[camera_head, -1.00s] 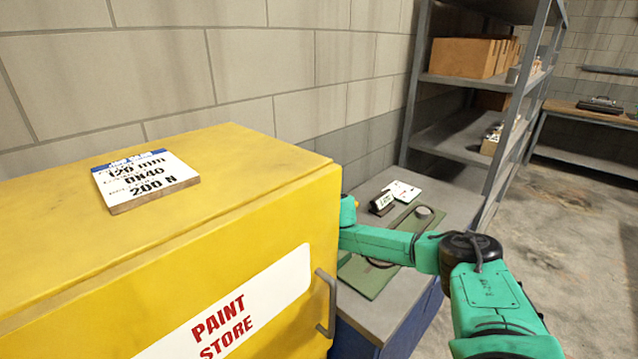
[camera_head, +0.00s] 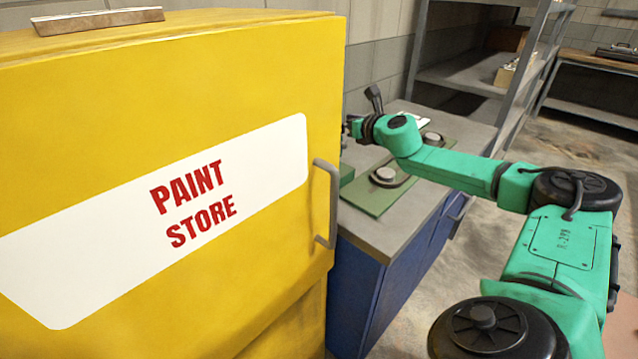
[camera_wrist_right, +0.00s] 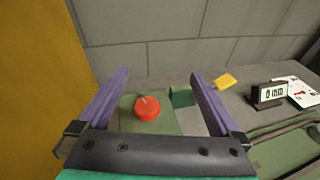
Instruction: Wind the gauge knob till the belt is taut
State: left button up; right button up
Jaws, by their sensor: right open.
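A red round knob (camera_wrist_right: 147,108) with a pale mark on top sits on a green plate in the right wrist view. My right gripper (camera_wrist_right: 160,76) is open, its two purple fingers either side of the knob in the picture, with no contact visible. In the head view only part of this gripper (camera_head: 350,125) shows beside the yellow cabinet, which hides the knob. A dark belt (camera_head: 407,181) runs around grey pulleys on a green board (camera_head: 370,196). A small display (camera_wrist_right: 269,94) shows digits too small to read surely. My left gripper is not in view.
The yellow paint cabinet (camera_head: 90,120), with its grey handle (camera_head: 330,203), stands close left of the bench (camera_head: 375,235). A yellow tag (camera_wrist_right: 226,80), a green block (camera_wrist_right: 181,96) and a white card (camera_wrist_right: 303,92) lie near the knob. Metal shelving (camera_head: 455,75) stands behind.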

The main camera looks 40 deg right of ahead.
pick_arm(q)
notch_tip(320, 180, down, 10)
jog(key=b, duration=0.6)
pick_arm(e)
jog(key=s+a+f+n+g+y, duration=0.2)
jog(key=s+f, duration=0.4)
jog(key=f, duration=0.3)
jog(key=w+p, duration=0.3)
jog(key=w, duration=0.1)
jog(key=w+p, duration=0.2)
jog(key=shift+d+f+p, duration=0.1)
jog(key=shift+f+p, duration=0.25)
jog(key=shift+f, duration=0.05)
jog(key=x, duration=0.8)
jog(key=shift+w+d+f+p, duration=0.15)
jog(key=shift+f+p, duration=0.15)
jog(key=shift+p, duration=0.1)
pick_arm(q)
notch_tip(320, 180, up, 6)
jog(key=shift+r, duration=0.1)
pick_arm(e)
jog(key=shift+c, duration=0.3)
